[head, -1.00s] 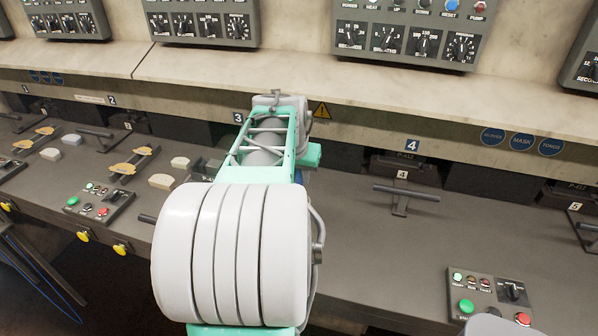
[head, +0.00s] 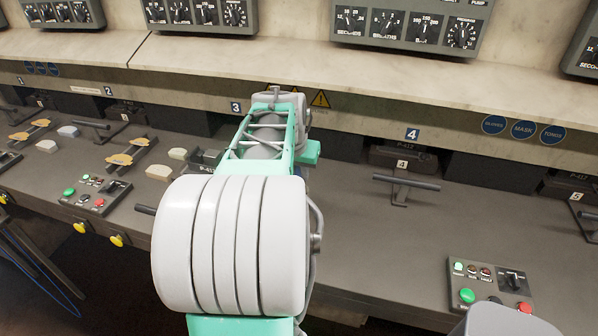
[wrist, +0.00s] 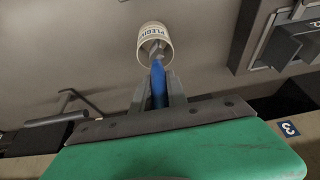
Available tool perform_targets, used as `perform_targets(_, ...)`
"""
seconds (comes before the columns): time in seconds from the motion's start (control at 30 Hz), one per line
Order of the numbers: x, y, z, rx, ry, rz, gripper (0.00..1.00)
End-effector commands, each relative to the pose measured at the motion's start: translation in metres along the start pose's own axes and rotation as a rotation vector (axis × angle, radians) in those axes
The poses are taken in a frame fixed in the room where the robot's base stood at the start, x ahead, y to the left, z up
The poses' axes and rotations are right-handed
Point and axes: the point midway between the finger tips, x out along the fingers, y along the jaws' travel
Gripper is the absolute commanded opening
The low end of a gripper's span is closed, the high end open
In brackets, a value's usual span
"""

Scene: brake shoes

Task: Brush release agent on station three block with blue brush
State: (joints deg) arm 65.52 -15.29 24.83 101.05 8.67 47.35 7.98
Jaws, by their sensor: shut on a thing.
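In the wrist view my gripper (wrist: 160,92) is shut on the blue brush (wrist: 158,84). The brush's far end shows at the mouth of a pale, lettered cup (wrist: 155,43). I cannot tell how deep the bristles sit or whether they touch the cup. A dark block (wrist: 292,45) stands to the right of the cup, on the side of the number 3 label (wrist: 288,130), apart from the brush. In the head view the number 3 label (head: 235,107) shows left of my arm, which hides the gripper, the brush and the cup.
A T-shaped handle (head: 405,184) stands at station four, right of my arm. A button box (head: 490,285) sits at the front right of the bench (head: 400,235). Pale blocks (head: 158,173) lie left of my arm. The bench between station four and my arm is clear.

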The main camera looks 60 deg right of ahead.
Motion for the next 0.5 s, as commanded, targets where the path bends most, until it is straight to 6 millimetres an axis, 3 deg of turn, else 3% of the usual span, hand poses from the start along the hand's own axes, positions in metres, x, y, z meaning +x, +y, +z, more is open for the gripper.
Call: perform_targets(0.5,0.0064,-0.0001,0.0027,0.0,0.0,0.0,0.0)
